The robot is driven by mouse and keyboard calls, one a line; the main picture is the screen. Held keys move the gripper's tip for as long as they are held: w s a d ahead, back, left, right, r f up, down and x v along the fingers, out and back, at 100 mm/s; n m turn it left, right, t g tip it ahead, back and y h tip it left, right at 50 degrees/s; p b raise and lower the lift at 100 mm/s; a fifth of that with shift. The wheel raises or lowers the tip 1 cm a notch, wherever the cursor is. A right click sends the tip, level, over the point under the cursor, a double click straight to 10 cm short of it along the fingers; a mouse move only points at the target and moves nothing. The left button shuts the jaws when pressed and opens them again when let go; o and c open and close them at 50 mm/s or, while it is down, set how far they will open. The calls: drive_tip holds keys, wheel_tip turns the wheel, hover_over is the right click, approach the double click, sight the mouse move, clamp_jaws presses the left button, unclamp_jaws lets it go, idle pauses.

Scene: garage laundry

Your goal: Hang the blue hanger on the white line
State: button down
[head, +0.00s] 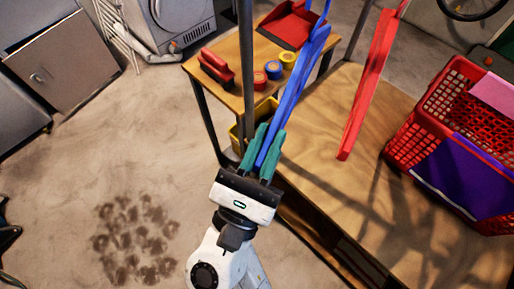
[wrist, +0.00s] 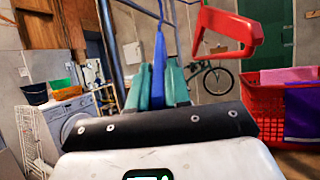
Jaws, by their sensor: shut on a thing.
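My gripper (head: 270,135) has teal fingers and is shut on the blue hanger (head: 293,85). The hanger is seen nearly edge-on, and it rises from between the fingertips to the top edge of the head view. In the wrist view the blue hanger (wrist: 159,65) stands upright between the fingers of my gripper (wrist: 160,80), with its thin hook reaching the top edge. A red hanger (head: 370,85) hangs to the right of the blue one, apart from it; its end (wrist: 228,27) is close in the wrist view. I cannot make out the white line.
A wooden bench (head: 330,185) lies below and right, with a red basket (head: 405,145) holding purple cloth. A smaller table (head: 222,65) carries a red brush, tape rolls and a red dustpan. A dark upright post (head: 246,70) stands just left of the hanger.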

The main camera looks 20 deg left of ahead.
drive_tip(key=shift+w+d+b, duration=1.05)
drive_tip(key=shift+w+d, duration=0.85)
drive_tip(key=shift+w, duration=3.3)
wheel_tip(320, 180, up, 9)
drive_tip(key=p, duration=0.8)
drive_tip(key=shift+s+a+f+b, duration=0.3)
drive_tip(key=shift+s+f+b, duration=0.5)
drive_tip(key=shift+f, duration=0.2)
drive_tip(key=shift+s+a+f+b, duration=0.25)
drive_tip(key=shift+s+f+b, duration=0.55)
drive_tip(key=shift+f, duration=0.2)
drive_tip(key=c, duration=1)
unclamp_jaws()
